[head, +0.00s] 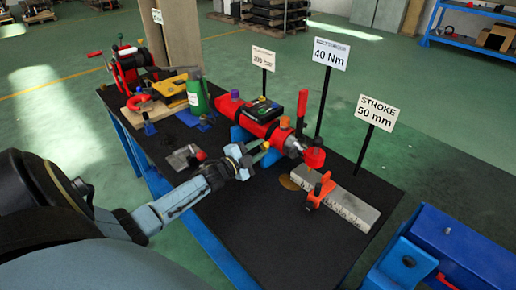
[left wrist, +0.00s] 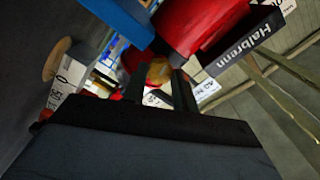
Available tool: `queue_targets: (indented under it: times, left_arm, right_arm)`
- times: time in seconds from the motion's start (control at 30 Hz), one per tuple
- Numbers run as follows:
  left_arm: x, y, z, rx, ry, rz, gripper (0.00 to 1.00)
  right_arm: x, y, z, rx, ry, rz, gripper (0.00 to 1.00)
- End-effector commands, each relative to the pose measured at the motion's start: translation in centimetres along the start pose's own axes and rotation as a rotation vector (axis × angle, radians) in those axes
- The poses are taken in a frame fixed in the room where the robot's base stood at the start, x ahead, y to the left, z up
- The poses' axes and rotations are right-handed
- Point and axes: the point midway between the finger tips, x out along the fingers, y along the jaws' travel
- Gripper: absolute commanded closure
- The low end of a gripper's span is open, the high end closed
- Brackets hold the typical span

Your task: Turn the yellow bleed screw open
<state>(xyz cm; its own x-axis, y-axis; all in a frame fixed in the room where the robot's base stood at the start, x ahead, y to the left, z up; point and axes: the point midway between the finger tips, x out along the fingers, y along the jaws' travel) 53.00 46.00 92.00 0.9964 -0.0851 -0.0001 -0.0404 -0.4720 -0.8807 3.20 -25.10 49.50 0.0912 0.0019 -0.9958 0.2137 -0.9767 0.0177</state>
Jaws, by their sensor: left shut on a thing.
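The red cylinder (head: 262,122) lies on blue supports on the black-topped bench and also fills the top of the left wrist view (left wrist: 195,20). The yellow bleed screw (left wrist: 160,71) shows between my dark fingers in the left wrist view. In the head view it is small and mostly hidden at my fingertips. My left gripper (head: 261,151) reaches in from the left to the near side of the cylinder and is shut on the screw. Its fingers also show in the left wrist view (left wrist: 160,88). My right gripper is not in view.
Signs for 40 Nm (head: 331,54) and 50 mm stroke (head: 379,113) stand behind the cylinder. A green bottle (head: 197,96) stands to the left. The front of the bench is clear.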

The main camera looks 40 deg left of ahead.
Motion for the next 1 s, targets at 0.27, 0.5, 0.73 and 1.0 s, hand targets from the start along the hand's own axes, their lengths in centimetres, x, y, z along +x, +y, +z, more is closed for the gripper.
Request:
queue_targets:
  times: [0.27,0.5,0.73,1.0]
  left_arm:
    - [0.01,-0.05,0.02,-0.025,0.000,-0.001,0.95]
    - [0.00,-0.04,0.02,-0.024,0.000,-0.001,0.95]
    - [0.00,-0.03,0.01,-0.024,0.000,0.000,0.50]
    - [-0.08,0.00,0.01,-0.023,0.000,0.000,0.50]
  right_arm:
    - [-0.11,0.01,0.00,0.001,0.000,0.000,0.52]
    - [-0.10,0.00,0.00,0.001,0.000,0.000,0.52]
    - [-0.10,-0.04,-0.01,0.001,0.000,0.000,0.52]
    - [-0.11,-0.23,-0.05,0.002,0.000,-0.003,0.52]
